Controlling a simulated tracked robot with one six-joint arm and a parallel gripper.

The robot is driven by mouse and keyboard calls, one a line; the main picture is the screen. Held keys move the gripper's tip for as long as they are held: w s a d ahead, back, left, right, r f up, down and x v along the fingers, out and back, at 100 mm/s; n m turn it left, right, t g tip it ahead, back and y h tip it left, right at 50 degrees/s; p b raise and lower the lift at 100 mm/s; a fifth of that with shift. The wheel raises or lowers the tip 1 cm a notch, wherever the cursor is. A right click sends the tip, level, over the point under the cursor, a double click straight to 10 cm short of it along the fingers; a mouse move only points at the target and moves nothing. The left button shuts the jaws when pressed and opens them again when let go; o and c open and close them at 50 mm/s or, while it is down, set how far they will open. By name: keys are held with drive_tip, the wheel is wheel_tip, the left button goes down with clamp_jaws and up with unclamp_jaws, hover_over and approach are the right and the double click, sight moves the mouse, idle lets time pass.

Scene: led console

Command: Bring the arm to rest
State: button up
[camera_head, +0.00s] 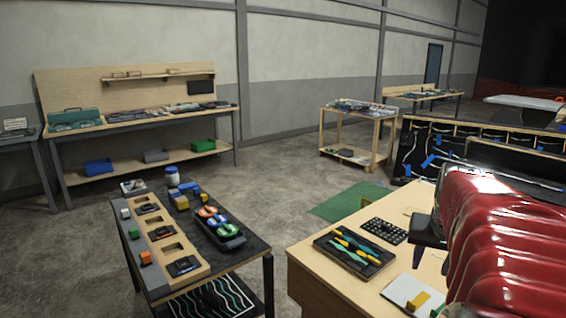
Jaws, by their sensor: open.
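A red, ribbed, glossy cover fills the right foreground; I take it to be part of my arm. A dark bracket-like part shows at its left side, over the wooden table (318,275). Whether the arm is moving cannot be told from this single frame.
The wooden table holds a black tray of tools (353,252), a black perforated block (384,231) and a white sheet (406,293). A dark bench (252,262) with bins stands left. Dark panels (430,150) stand behind. Floor between the benches is open around a green mat (345,201).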

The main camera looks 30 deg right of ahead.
drive_tip(key=w+a+f+n+t+y, duration=0.1)
drive_tip(key=w+a+n, duration=0.25)
drive_tip(key=a, duration=1.15)
drive_tip(key=w+a+f+n+t+y, duration=0.15)
drive_tip(key=a+n, duration=0.25)
drive_tip(key=a, duration=1)
drive_tip(key=s+a+f+n+y, duration=0.1)
drive_tip(key=s+a+f+n, duration=0.1)
drive_tip(key=s+a, duration=0.3)
drive_tip(key=a, duration=0.4)
drive_tip(key=shift+s+a+n, duration=0.2)
drive_tip(key=shift+a+n, duration=0.15)
drive_tip(key=shift+a, duration=0.05)
drive_tip(key=shift+y, duration=0.25)
